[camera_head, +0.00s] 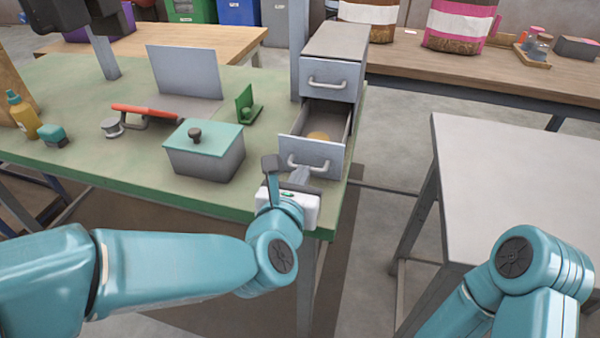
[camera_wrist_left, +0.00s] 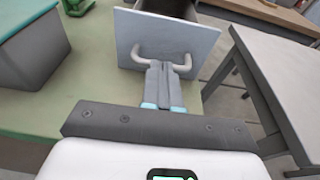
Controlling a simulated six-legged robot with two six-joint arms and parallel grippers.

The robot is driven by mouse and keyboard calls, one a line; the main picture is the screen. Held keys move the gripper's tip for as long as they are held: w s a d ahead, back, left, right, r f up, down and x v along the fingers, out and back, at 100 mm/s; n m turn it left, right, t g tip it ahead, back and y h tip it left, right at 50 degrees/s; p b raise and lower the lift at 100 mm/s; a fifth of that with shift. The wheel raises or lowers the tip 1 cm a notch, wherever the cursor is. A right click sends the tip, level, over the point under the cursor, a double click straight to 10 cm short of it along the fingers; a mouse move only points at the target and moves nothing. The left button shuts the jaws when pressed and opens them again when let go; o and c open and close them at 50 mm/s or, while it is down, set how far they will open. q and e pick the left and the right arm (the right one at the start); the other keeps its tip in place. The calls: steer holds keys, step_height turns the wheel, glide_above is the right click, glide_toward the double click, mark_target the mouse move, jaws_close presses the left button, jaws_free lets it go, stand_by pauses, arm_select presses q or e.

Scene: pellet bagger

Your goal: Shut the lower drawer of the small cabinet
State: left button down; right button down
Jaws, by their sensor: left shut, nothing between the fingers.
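The small grey cabinet (camera_head: 335,45) stands at the right end of the green bench. Its upper drawer (camera_head: 328,82) is shut. Its lower drawer (camera_head: 300,148) is pulled out toward me, with a round tan object (camera_head: 318,136) inside. The lower drawer's front also shows in the left wrist view (camera_wrist_left: 190,42), with its curved handle. My left gripper (camera_head: 302,172) is shut and empty, its fingertips at the middle of that handle; I cannot tell whether they touch the drawer front. The closed fingers show in the left wrist view (camera_wrist_left: 168,66). My right gripper is out of view.
A grey box with a teal lid (camera_head: 205,148) stands left of the drawer on the green bench (camera_head: 85,165). A grey table (camera_head: 510,190) stands to the right, across a floor gap.

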arm_select(q)
steer(key=shift+d, duration=0.1)
stand_by(0.3)
steer(key=b, duration=0.3)
glide_toward(319, 135)
steer(key=shift+w+d+f, duration=0.1)
steer(key=shift+w+f, duration=0.3)
steer(key=shift+w, duration=0.2)
steer(key=shift+w+f, duration=0.4)
steer(key=shift+w, duration=0.2)
steer(key=x, duration=0.2)
steer(key=r+x, duration=0.1)
steer(key=x, duration=0.4)
steer(key=shift+w+d+r, duration=0.1)
steer(key=shift+w+r, duration=0.25)
steer(key=shift+w+d, duration=0.1)
steer(key=shift+w, duration=0.45)
steer(key=shift+r, duration=0.3)
steer(key=shift+r, duration=0.1)
